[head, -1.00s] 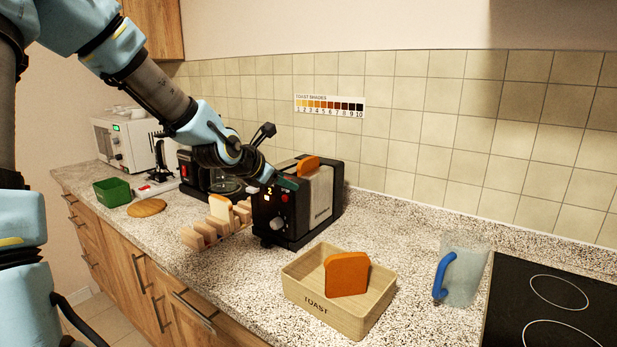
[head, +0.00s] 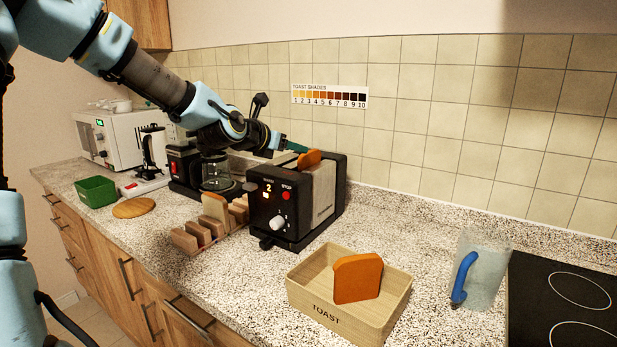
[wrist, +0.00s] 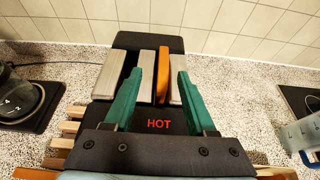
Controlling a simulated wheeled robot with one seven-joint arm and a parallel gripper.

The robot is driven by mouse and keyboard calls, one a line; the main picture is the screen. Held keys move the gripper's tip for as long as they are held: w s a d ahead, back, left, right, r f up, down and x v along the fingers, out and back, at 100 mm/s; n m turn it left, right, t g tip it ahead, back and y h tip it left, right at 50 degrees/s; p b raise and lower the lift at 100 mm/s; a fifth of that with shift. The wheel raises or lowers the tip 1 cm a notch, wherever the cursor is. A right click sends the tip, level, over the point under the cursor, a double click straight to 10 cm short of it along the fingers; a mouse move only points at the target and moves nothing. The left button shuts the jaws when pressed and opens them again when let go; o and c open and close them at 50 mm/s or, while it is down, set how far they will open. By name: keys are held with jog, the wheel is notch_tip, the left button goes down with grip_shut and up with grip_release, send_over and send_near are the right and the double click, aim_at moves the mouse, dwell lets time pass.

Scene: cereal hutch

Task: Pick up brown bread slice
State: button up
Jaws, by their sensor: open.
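A brown bread slice (head: 308,159) stands upright in the black and silver toaster (head: 292,198), its top edge sticking out of a slot. In the wrist view the slice (wrist: 163,72) shows edge-on in the right slot of the toaster (wrist: 148,42). My gripper (head: 297,148) is above the toaster. In the wrist view my gripper (wrist: 156,82) is open, with its green fingers apart and the slice between them, nearer the right finger. The gripper does not hold the slice. Another brown slice (head: 357,278) stands in the wooden TOAST box (head: 397,299).
A wooden rack (head: 197,236) with a pale slice (head: 214,206) stands left of the toaster. A coffee maker (head: 183,170) is behind it. A jug with a blue handle (head: 482,270) stands at the right beside the black hob (head: 560,300). Counter between box and jug is clear.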

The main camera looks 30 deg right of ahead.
aim_at(310, 151)
jog(key=b+x, duration=0.3)
jog(key=shift+d+f, duration=0.1)
jog(key=shift+f, duration=0.05)
jog(key=shift+d, duration=0.4)
jog(key=p+x, duration=0.2)
jog(key=x, duration=0.2)
jog(key=shift+s, duration=0.2)
jog(key=shift+w+d+f, duration=0.2)
jog(key=shift+d+f, duration=0.05)
grip_shut()
